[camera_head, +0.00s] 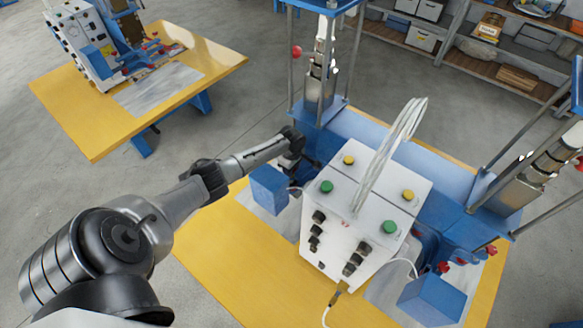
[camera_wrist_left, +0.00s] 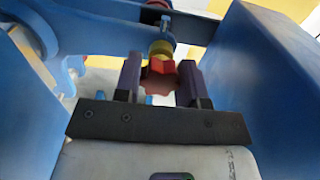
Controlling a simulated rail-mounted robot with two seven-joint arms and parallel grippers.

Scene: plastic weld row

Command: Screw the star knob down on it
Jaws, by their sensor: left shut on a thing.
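In the left wrist view the red star knob (camera_wrist_left: 159,83) sits between the two fingers of my left gripper (camera_wrist_left: 160,68), which is shut on it. Just past the knob is a yellow collar (camera_wrist_left: 161,48) in line with a blue arm (camera_wrist_left: 150,33). In the head view my left gripper (camera_head: 297,168) reaches down at the left side of the blue press, behind the blue box. The knob is hidden there. I cannot tell how far down the knob sits. My right gripper is in neither view.
A white control box (camera_head: 345,225) with green and yellow buttons stands on the yellow table (camera_head: 222,262). A blue box (camera_head: 269,189) is close to my left gripper. Metal columns rise behind it. A second yellow table (camera_head: 103,132) stands at the back left.

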